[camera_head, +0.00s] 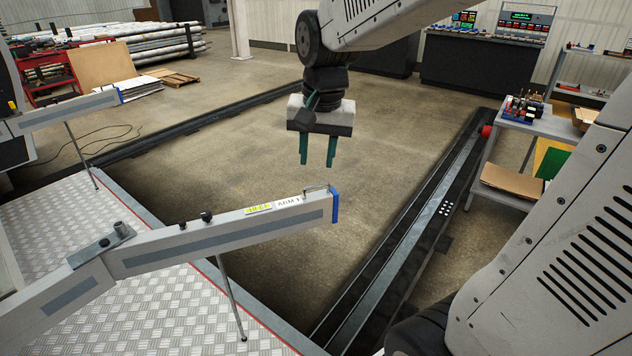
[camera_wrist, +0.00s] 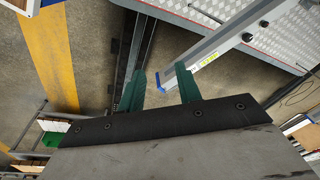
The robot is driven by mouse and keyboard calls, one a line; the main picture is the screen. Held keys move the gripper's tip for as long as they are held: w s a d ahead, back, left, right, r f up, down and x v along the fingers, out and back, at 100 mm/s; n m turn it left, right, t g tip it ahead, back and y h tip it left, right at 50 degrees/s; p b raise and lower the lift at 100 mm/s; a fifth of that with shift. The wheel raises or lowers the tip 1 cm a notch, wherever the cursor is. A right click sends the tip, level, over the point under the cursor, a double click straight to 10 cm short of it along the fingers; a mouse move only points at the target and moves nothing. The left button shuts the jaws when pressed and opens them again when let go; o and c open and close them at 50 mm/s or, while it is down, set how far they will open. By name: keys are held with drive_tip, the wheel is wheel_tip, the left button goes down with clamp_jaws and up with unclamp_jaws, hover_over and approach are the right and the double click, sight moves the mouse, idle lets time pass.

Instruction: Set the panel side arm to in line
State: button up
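The panel side arm (camera_head: 225,237) is a long pale beam with a grey inset strip, a yellow label, an "ARM 1" label and a blue end cap (camera_head: 335,206). A wire handle stands on top near the cap. The beam bends at a hinge plate (camera_head: 102,243) from its inner section (camera_head: 55,300). My gripper (camera_head: 318,164) hangs above and beyond the capped end, its green fingers apart and empty, touching nothing. In the wrist view, the fingers (camera_wrist: 160,92) are spread, and the arm (camera_wrist: 225,40) with its blue cap (camera_wrist: 162,80) shows beyond them.
A second similar beam (camera_head: 70,110) is at the left. A tread-plate platform (camera_head: 175,310) lies under the arm, with a thin support leg (camera_head: 232,298). A floor rail (camera_head: 425,230) runs at the right, beside a work table (camera_head: 540,122). The floor beyond is open.

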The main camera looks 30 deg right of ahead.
drive_tip(key=w+d+f+m, duration=0.4)
drive_tip(key=w, duration=0.5)
drive_tip(key=m, duration=0.8)
approach(315, 187)
drive_tip(key=shift+m+t, duration=0.3)
drive_tip(key=f, duration=0.4)
drive_tip(key=w+f, duration=0.1)
drive_tip(key=f, duration=0.1)
drive_tip(key=shift+d+f, duration=0.1)
drive_tip(key=shift+f, duration=0.05)
drive_tip(key=shift+w+f, duration=0.2)
drive_tip(key=shift+f, duration=0.45)
clamp_jaws()
